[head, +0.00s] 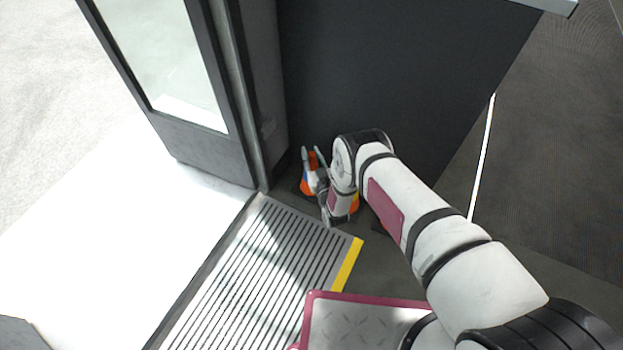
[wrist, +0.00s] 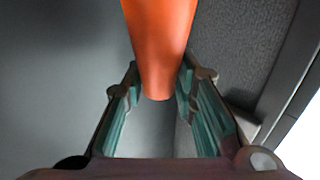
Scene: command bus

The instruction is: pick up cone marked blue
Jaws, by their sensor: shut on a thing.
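An orange cone (head: 308,186) with a small blue patch on its side stands on the dark floor in the corner by the door post. My gripper (head: 312,153) is at this cone, with a finger on either side of its upper part. In the wrist view the plain orange cone (wrist: 160,45) runs between the two green-padded fingers, and my gripper (wrist: 159,78) is shut on it. The blue patch does not show in the wrist view. More orange (head: 355,202) shows just right of my wrist, mostly hidden by it; I cannot tell its mark.
A dark wall panel (head: 370,80) stands close behind the cone. A glass door with a grey frame (head: 205,155) is on the left. A ribbed step (head: 270,270) with a yellow edge strip (head: 347,264) lies in front. Open floor lies to the right.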

